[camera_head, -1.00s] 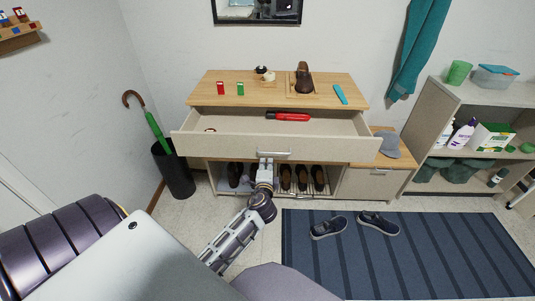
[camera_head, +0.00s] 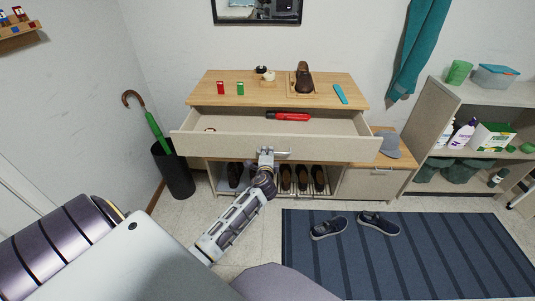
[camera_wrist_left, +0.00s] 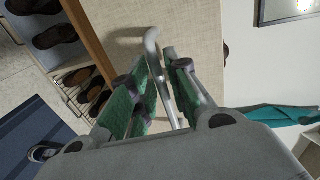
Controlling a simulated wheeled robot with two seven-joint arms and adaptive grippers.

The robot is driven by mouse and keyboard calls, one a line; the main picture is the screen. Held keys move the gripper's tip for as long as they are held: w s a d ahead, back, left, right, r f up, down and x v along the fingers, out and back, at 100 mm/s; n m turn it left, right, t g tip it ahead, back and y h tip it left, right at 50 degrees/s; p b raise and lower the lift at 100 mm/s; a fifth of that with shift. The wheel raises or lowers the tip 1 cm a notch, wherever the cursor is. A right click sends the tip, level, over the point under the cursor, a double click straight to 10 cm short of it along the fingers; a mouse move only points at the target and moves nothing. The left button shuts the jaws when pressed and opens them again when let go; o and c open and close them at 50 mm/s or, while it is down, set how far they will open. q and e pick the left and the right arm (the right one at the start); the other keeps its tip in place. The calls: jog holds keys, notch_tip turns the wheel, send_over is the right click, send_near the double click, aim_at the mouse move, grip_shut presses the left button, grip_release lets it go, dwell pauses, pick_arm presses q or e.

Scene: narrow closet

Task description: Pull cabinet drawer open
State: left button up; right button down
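The wide beige cabinet drawer (camera_head: 220,144) is pulled out, and its inside shows from above in the head view. Its metal bar handle (camera_head: 283,153) is on the middle of the front; in the wrist view the handle (camera_wrist_left: 152,42) runs between my fingers. My left gripper (camera_head: 266,154) is at the handle's left part. In the wrist view its green-padded fingers (camera_wrist_left: 162,62) stand on either side of the bar, with a narrow gap between them. Firm contact is not clear. My right gripper is not in view.
A red object (camera_head: 290,117) lies in the drawer. Shoes (camera_head: 302,179) stand on a rack below. A blue striped rug (camera_head: 400,260) with two shoes lies on the floor. An umbrella stand (camera_head: 175,172) is at left, shelves (camera_head: 440,120) at right.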

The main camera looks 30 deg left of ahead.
pick_arm(q)
jog(key=shift+w+a+f, duration=0.1)
jog(key=shift+w+a, duration=0.05)
jog(key=shift+w, duration=0.1)
jog(key=shift+c, duration=0.4)
grip_shut()
